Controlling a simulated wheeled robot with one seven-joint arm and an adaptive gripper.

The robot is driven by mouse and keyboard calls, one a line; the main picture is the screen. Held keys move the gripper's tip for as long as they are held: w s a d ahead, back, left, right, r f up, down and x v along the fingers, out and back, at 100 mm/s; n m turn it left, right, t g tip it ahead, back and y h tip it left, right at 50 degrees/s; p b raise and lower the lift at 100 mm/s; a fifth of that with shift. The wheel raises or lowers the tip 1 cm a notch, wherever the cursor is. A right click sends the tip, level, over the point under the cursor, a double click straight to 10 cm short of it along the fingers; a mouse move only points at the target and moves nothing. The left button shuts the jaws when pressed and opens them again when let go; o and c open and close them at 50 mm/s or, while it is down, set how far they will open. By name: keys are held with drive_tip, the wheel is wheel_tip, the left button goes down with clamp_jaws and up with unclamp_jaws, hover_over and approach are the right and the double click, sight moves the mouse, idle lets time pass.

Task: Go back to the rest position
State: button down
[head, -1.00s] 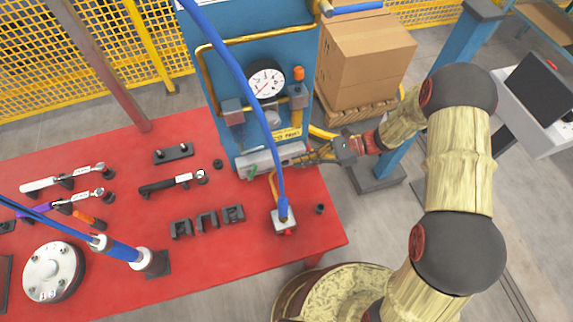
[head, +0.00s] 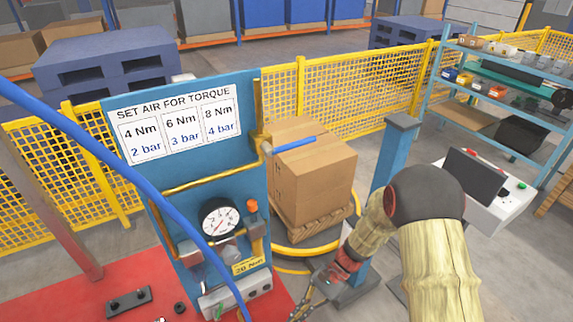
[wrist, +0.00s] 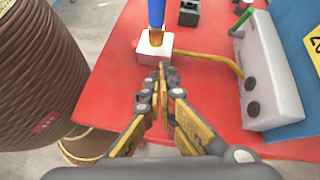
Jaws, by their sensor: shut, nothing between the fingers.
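My gripper (wrist: 161,105) is shut and empty in the wrist view, its fingertips together over the red table (wrist: 205,88). Beyond the tips stands a small pale block (wrist: 153,47) with a blue hose fitting (wrist: 156,14) on top. I cannot tell whether the tips touch it. In the head view my gripper (head: 305,306) shows only partly at the bottom edge, right of the blue air panel (head: 196,165). The panel bears a pressure gauge (head: 221,218) and a torque sign (head: 178,123).
A grey box with a green lever (wrist: 262,72) stands right of my gripper in the wrist view. In the head view a carton (head: 312,180) on a pallet, a blue post (head: 391,165) and a screen (head: 474,174) stand near my arm. A blue hose (head: 110,160) crosses the left.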

drive_tip(key=s+d+r+n+t+h, duration=0.2)
drive_tip(key=d+r+n+t+h, duration=0.1)
drive_tip(key=r, duration=0.7)
drive_tip(key=s+d+r+n+t+h, duration=0.3)
drive_tip(key=d+r+t, duration=0.2)
drive_tip(key=r, duration=0.5)
drive_tip(key=s+d+r+n+t+h, duration=0.2)
drive_tip(key=s+d+r+n+t, duration=0.1)
drive_tip(key=d+r, duration=0.5)
wheel_tip(320, 180, up, 3)
drive_tip(key=shift+s+r+n+t+h, duration=0.15)
drive_tip(key=shift+n+t+h, duration=0.2)
drive_tip(key=shift+t, duration=0.25)
drive_tip(key=shift+d, duration=0.1)
